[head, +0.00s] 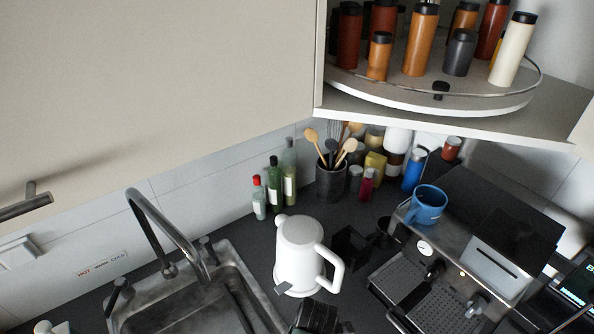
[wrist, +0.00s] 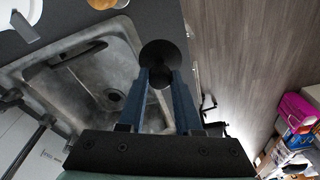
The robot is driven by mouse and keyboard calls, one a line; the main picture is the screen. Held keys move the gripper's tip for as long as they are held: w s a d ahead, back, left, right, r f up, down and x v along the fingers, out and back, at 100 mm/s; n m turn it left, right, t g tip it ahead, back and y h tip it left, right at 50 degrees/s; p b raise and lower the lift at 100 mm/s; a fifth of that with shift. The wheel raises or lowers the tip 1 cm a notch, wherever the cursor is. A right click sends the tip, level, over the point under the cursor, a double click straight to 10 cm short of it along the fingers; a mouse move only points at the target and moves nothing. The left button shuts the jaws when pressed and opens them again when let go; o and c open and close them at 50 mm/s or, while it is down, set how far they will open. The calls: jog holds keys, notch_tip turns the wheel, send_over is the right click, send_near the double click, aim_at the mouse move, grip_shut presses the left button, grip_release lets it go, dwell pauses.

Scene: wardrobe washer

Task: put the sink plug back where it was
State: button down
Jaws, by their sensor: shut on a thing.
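My gripper (wrist: 160,78) is shut on a black round sink plug (wrist: 161,52), between the tips of its two blue fingers. The plug's dark disc faces the wrist camera, with its knob between the fingers. The metal sink (wrist: 88,62) lies below and to the left in the wrist view, with a drain hole (wrist: 115,96) in its basin. The plug shows over the sink's rim and the counter edge; its height above them is unclear. In the head view, the sink (head: 185,306) is at the bottom left, partly cut off; the plug is not visible there.
A curved tap (head: 160,225) stands behind the sink. A white kettle (head: 300,255), several bottles (head: 274,184) and a utensil pot (head: 331,180) stand on the counter. A coffee machine (head: 450,270) bears a blue mug (head: 427,205). An open cupboard holds a turntable (head: 400,88) of jars.

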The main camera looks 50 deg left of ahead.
jog(key=shift+w, duration=0.1)
jog(key=shift+f+b, duration=2.95)
jog(key=shift+f, duration=1.1)
jog(key=shift+f, duration=0.3)
jog(key=shift+c, duration=1)
grip_release()
jog(key=shift+r, duration=0.15)
notch_tip(320, 180, up, 13)
jog(key=w+d, duration=0.1)
jog(key=shift+w, duration=0.35)
jog(key=shift+f, duration=0.2)
